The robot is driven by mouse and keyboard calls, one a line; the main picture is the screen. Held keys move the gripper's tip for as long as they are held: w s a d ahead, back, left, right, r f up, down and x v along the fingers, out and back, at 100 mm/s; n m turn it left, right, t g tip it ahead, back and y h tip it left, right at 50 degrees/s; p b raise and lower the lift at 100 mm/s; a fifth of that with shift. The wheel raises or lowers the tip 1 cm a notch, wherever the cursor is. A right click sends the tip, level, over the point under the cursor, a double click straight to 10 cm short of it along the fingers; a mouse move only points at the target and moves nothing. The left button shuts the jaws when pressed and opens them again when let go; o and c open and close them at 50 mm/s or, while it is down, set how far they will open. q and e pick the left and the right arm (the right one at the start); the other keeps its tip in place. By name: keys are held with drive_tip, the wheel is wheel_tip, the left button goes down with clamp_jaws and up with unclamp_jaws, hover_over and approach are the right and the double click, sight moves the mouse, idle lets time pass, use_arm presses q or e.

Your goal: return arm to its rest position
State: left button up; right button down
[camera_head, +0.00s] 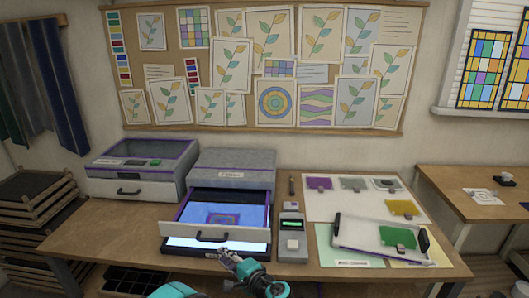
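My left gripper (229,257) shows small at the bottom middle, with teal arm parts behind it at the picture's lower edge. It is at the front edge of the table, just below the open drawer (197,234) of a grey box (233,170). I cannot tell whether its fingers are open or shut, or whether it touches the drawer's handle. In the drawer lies a blue panel (245,216) with a small reddish square pattern. My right gripper is not in view.
A second grey machine (145,168) stands on the table (105,232) at the left. A small device with a green display (292,238) stands right of the drawer. Further right are a tray with handles (358,236) and coloured glass pieces on sheets. The table's front left is clear.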

use_arm(q)
drive_tip(key=s+a+r+n+g+h, duration=0.2)
drive_tip(key=s+a+n+g+h, duration=0.1)
drive_tip(key=s+a, duration=0.3)
drive_tip(key=s+d+n+h, duration=0.2)
drive_tip(key=s+n+h, duration=0.5)
drive_tip(key=s, duration=1.2)
drive_tip(key=shift+s+d+f+g+h, duration=0.25)
drive_tip(key=shift+g+h, duration=0.05)
drive_tip(key=shift+g, duration=0.1)
idle(0.4)
